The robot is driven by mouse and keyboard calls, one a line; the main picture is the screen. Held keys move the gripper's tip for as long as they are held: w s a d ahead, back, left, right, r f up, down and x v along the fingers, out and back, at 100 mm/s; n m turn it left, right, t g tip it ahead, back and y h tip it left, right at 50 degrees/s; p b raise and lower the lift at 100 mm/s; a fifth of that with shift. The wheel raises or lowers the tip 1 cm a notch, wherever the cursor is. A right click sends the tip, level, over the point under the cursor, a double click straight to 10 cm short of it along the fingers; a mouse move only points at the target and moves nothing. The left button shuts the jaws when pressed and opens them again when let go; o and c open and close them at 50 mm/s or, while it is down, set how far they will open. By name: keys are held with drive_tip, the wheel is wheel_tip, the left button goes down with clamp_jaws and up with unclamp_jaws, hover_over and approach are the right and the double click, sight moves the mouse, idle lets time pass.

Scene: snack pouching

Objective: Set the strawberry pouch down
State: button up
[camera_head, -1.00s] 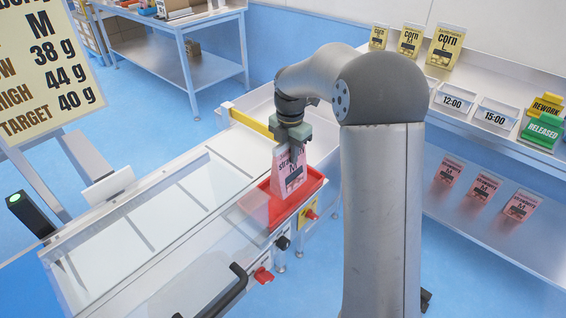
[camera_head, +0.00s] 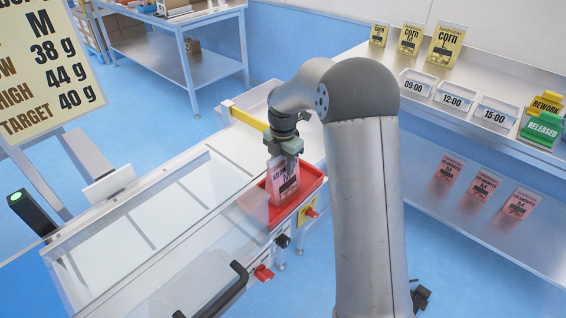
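A pink strawberry pouch (camera_head: 284,182) stands upright in or just above the red tray (camera_head: 312,183) at the end of the conveyor-like bench. My gripper (camera_head: 284,156) is at the top of the pouch, with its fingers around the upper edge, and appears shut on it. The pouch's lower edge is at the tray's floor as far as I can see; whether it touches cannot be told. The tray's left part lies behind the clear guard.
A clear guard with a black handle (camera_head: 227,290) covers the bench (camera_head: 120,225) on the left. On the right, a steel shelf unit holds yellow corn pouches (camera_head: 445,45), time-labelled bins (camera_head: 454,97), a green RELEASED block (camera_head: 542,131) and pink pouches (camera_head: 481,190) below.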

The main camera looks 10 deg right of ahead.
wheel_tip(320, 180, up, 12)
drive_tip(key=shift+r, duration=0.1)
drive_tip(key=shift+s+r, duration=0.2)
drive_tip(key=shift+s, duration=0.05)
drive_tip(key=s+f+m, duration=0.2)
drive_tip(key=s+m, duration=1)
drive_tip(key=s, duration=0.4)
drive_tip(key=s+f+m, duration=0.3)
drive_tip(key=s+m, duration=1)
drive_tip(key=s, duration=0.4)
drive_tip(key=shift+a, duration=0.45)
drive_tip(key=shift+f, duration=0.15)
wheel_tip(320, 180, down, 9)
drive_tip(key=d+b, duration=0.1)
drive_tip(key=b, duration=0.8)
drive_tip(key=shift+f, duration=0.15)
